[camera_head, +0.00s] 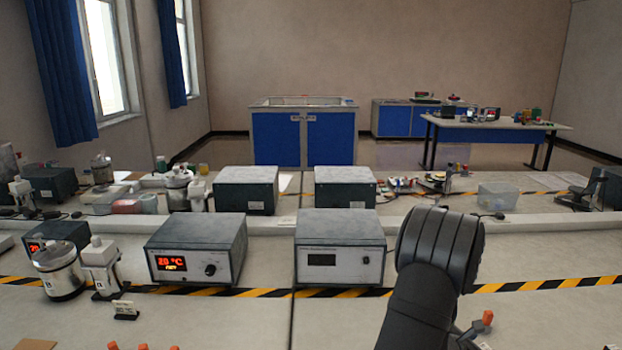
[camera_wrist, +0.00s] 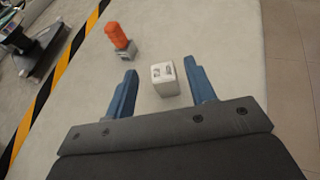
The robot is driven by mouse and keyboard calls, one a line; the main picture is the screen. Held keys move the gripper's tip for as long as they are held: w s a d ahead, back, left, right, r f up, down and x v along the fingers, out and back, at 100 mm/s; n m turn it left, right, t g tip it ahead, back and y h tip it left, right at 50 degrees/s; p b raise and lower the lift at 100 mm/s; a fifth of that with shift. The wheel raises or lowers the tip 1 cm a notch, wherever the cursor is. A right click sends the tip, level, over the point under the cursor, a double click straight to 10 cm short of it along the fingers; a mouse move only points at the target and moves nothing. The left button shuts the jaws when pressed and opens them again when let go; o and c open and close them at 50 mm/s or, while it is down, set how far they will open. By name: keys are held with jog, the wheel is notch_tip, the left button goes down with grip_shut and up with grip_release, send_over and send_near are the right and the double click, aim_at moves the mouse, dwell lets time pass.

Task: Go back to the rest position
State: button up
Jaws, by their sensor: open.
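My gripper (camera_wrist: 160,88) shows in the wrist view with its two blue fingers spread wide and open. A small white cube with dark print (camera_wrist: 165,79) sits on the pale bench top (camera_wrist: 215,35). In the head view my dark arm stands at the lower right and my gripper's fingers are hidden. The white cube cannot be made out there.
A small block with an orange top (camera_wrist: 117,36) stands left of the cube. Yellow-black tape (camera_wrist: 57,75) crosses the bench. In the head view, a lit display box (camera_head: 196,250) and an unlit one (camera_head: 340,249) stand left of my arm.

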aim_at(484, 349)
notch_tip(484, 349, up, 6)
notch_tip(484, 349, down, 7)
jog(key=shift+d+f, duration=0.15)
jog(key=x, duration=0.2)
jog(key=shift+w+d+f, duration=0.1)
jog(key=shift+d+f, duration=0.15)
jog(key=shift+f, duration=0.1)
jog(key=r, duration=0.3)
jog(key=s+r, duration=0.1)
jog(key=r, duration=0.1)
jog(key=shift+d, duration=0.2)
jog(key=s+d+r, duration=0.3)
jog(key=s+r, duration=0.3)
jog(key=s, duration=0.4)
jog(key=d+m+g+h, duration=0.1)
jog(key=d+m+g, duration=0.55)
jog(key=d, duration=0.95)
jog(key=w+f, duration=0.4)
jog(key=w, duration=0.2)
jog(key=shift+a+n, duration=0.35)
jog(key=shift+a, duration=0.05)
jog(key=shift+w, duration=0.1)
